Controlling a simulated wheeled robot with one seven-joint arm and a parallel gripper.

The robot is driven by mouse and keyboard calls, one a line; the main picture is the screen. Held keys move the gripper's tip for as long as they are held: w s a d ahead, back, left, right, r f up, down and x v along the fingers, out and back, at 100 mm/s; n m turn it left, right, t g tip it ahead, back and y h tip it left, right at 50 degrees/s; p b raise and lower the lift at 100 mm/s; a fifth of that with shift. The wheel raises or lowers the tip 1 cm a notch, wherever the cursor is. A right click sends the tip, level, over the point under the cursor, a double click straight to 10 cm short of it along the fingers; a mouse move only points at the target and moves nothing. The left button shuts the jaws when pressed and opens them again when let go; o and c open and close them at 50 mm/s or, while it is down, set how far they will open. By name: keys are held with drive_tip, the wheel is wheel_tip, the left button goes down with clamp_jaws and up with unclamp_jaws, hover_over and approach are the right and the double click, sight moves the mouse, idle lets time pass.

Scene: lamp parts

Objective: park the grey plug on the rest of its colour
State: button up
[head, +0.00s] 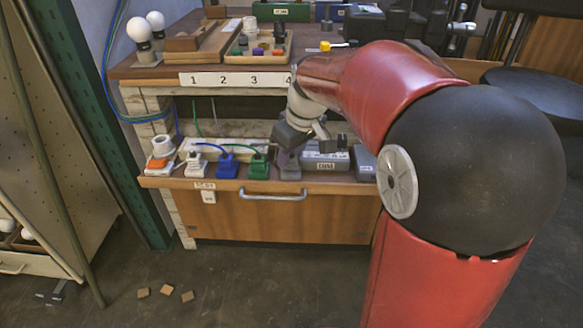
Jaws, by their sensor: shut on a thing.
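My gripper (300,142) is at the end of my red arm, low over the lower shelf's front edge. It is shut on the grey plug (287,158), which is small and partly hidden by the jaws. The grey rest (290,173) is directly below the plug, at the right end of the row. The plug is at or just above the rest; I cannot tell whether they touch. To the left are a green plug on its rest (258,168), a blue one (226,170) and a white one (195,167).
An orange-topped white piece (158,164) stands at the row's left end. Grey boxes (325,161) stand close right of my gripper. The worktop (150,72) above carries bulbs, a parts tray (260,48) and a number strip (235,79). Wooden pieces (166,290) lie on the floor.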

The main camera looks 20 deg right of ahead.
drive_tip(key=shift+s+a+p, duration=0.1)
drive_tip(key=shift+s+p, duration=0.05)
drive_tip(key=shift+p, duration=0.4)
drive_tip(key=shift+r+p, duration=0.4)
drive_tip(key=shift+r, duration=0.3)
drive_tip(key=shift+r+p, duration=1.1)
drive_tip(key=shift+r, duration=0.3)
idle(0.4)
